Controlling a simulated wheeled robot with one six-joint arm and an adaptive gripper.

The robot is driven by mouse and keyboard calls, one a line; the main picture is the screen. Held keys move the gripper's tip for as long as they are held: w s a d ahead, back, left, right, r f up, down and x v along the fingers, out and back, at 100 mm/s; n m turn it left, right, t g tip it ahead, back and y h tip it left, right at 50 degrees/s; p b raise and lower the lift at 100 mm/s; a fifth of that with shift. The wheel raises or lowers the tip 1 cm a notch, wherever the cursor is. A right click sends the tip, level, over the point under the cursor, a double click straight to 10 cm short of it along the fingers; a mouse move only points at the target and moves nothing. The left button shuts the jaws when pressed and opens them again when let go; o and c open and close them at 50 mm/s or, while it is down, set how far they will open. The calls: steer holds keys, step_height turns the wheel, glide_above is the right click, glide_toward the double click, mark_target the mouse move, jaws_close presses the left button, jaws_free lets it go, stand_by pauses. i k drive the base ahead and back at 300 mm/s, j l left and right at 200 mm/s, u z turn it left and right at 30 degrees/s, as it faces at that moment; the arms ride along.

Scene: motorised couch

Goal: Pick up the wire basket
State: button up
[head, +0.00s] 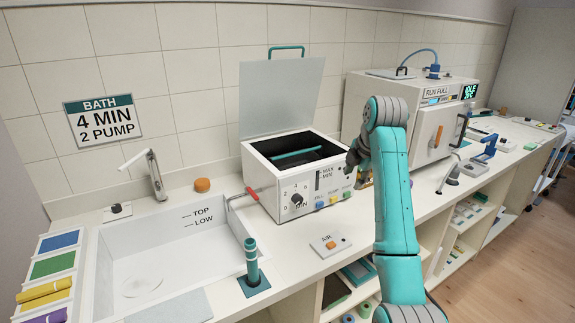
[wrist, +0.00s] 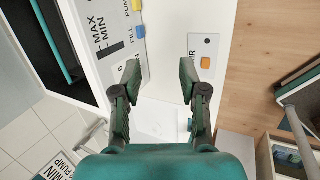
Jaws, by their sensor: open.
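No wire mesh shows clearly in either view. A teal bar (head: 297,153) lies across the dark opening of the white bath box (head: 262,180); it may be the basket's handle, but the dark inside hides what is under it. The bar also shows in the wrist view (wrist: 52,42) at the upper left. The box's lid (head: 283,95) stands raised at the back. My gripper (head: 353,160) is at the right side of the box, apart from the bar. In the wrist view my gripper (wrist: 158,72) is open, with nothing between its fingers.
A white sink (head: 165,255) is left of the box, with a red-handled lever (head: 245,194) between. A teal-topped post (head: 251,262) and an AIR button plate (head: 330,245) stand in front. A white oven-like machine (head: 425,120) is behind my arm at the right.

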mark_target(286, 161)
steer(key=i+j, duration=0.75)
steer(key=j, duration=0.25)
steer(key=i+j, duration=0.15)
steer(key=j, duration=0.1)
